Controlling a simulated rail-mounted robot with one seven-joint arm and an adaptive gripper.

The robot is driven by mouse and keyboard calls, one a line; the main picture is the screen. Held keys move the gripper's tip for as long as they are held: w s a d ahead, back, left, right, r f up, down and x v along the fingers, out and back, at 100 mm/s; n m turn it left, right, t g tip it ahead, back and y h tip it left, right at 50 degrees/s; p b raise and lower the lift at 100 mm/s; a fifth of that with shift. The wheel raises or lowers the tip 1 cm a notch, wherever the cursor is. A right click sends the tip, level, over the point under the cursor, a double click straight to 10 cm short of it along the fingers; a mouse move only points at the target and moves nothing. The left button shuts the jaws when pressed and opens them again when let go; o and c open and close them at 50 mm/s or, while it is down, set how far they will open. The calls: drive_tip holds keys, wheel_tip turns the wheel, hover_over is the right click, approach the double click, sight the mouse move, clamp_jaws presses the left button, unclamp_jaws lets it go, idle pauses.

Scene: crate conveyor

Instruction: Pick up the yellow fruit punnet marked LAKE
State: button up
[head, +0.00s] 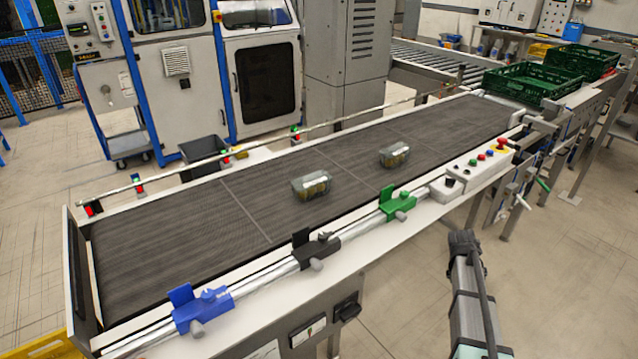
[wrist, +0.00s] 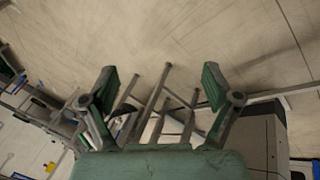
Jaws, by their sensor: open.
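Two clear fruit punnets sit apart on the dark conveyor belt in the head view. The nearer punnet (head: 312,186) is left of the farther punnet (head: 394,155). Both hold yellowish-green contents, and no marking is readable on either, so I cannot tell which is marked LAKE. My gripper (wrist: 161,85) is open and empty in the wrist view, with its two green-padded fingers spread over the floor. In the head view my arm is off the belt's near side at the lower right, and my gripper's fingers cannot be made out there.
The conveyor belt (head: 160,225) is otherwise clear. Blue (head: 199,305), black (head: 312,250) and green (head: 397,203) clamps line its near rail. A button box (head: 478,168) stands farther along. Green crates (head: 532,82) stand beyond the belt's far right end. A thin rail runs along the far side.

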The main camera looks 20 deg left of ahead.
drive_tip(key=w+a+r+t+p, duration=0.1)
drive_tip(key=w+r, duration=0.5)
drive_tip(key=r, duration=0.6)
drive_tip(key=w+a+r+m+t+h+p, duration=0.15)
drive_tip(key=w+r, duration=0.45)
drive_tip(key=r, duration=0.6)
drive_tip(key=w+a+r+t, duration=0.15)
drive_tip(key=w+r, duration=0.35)
drive_tip(key=r, duration=0.7)
wheel_tip(320, 180, up, 6)
drive_tip(key=m+g+y+p, duration=0.5)
drive_tip(key=m+g, duration=0.2)
hover_over(312, 174)
drive_tip(key=f+p, duration=0.1)
drive_tip(key=f, duration=0.5)
drive_tip(key=f+p, duration=0.1)
drive_tip(key=f, duration=0.4)
drive_tip(key=shift+w+f+p, duration=0.2)
drive_tip(key=shift+f+p, duration=0.15)
drive_tip(key=shift+s+f+p, duration=0.15)
drive_tip(key=shift+f+p, duration=0.35)
drive_tip(key=shift+f, duration=0.15)
drive_tip(key=shift+f+p, duration=0.7)
drive_tip(key=shift+f, duration=1.3)
drive_tip(key=c, duration=1.2)
